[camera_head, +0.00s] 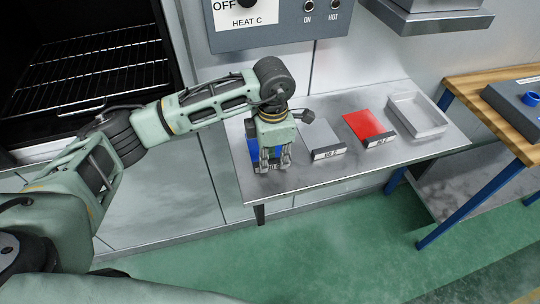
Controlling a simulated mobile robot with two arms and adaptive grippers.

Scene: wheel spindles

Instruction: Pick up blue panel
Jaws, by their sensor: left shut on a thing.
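My left gripper (272,163) points down over the left end of the metal shelf table. It is shut on the blue panel (253,150), which shows behind and to the left of the fingers. The gripper hides much of the panel, and I cannot tell whether the panel still touches the table. My right gripper does not show.
On the metal table (340,172) a grey panel (319,136), a red panel (364,123) and an empty metal tray (418,117) stand to the right. A wooden-topped bench (503,119) stands further right. An open oven with a wire rack (90,70) is at left. A control box (275,28) hangs above.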

